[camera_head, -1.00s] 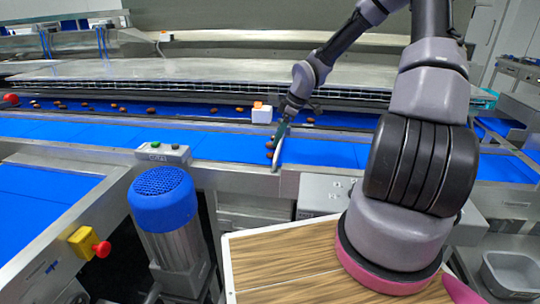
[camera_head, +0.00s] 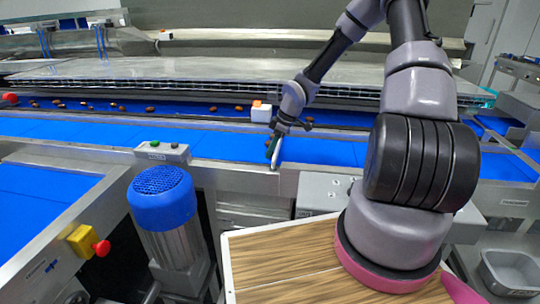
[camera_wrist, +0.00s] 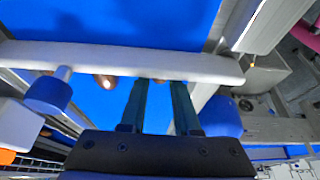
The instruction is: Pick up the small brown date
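In the head view my gripper (camera_head: 273,151) is low over the blue belt, at a pale upright strip (camera_head: 275,158) near the front edge. A small brown date (camera_head: 268,144) is partly visible beside the fingers. In the wrist view my gripper (camera_wrist: 160,88) has its two dark fingers apart, with their tips at the pale strip (camera_wrist: 70,54). One brown date (camera_wrist: 108,82) lies just left of the left finger. A small brown patch, perhaps another date, shows between the fingers, mostly hidden by the strip. I cannot tell which is the named date.
Several dates, one of them a brown date (camera_head: 150,109), lie on the far blue belt (camera_head: 180,106). A white box (camera_head: 261,113) with an orange top stands behind my gripper. A blue-capped motor (camera_head: 162,195) and a grey button box (camera_head: 162,152) are in front, left.

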